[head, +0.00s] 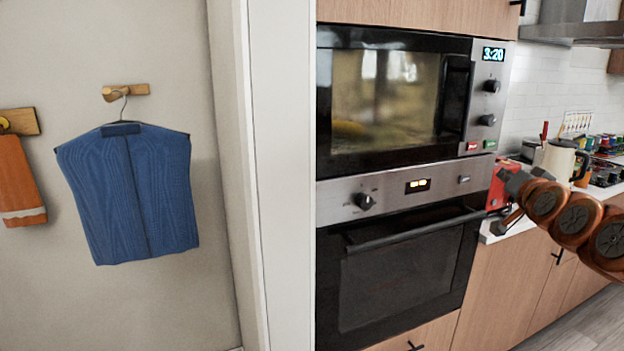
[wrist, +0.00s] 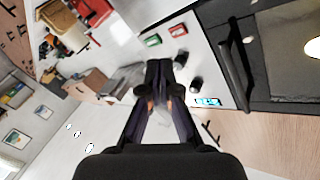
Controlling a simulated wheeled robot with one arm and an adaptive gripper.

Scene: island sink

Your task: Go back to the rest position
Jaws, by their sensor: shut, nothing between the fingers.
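My gripper (wrist: 160,72) is in the middle of the wrist view, with its dark fingers together and nothing between them. In the head view my copper and grey arm reaches in from the right edge, and the gripper end (head: 513,184) is just right of the oven front. The gripper looks clear of the appliances, but its exact gap to them cannot be told. The fingertips are partly hidden by the arm in the head view.
A microwave (head: 390,95) sits above an oven (head: 400,265) with a protruding handle. A counter with a kettle (head: 560,158) and a red item (head: 497,188) is behind my arm. A blue garment (head: 130,190) hangs on the left wall.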

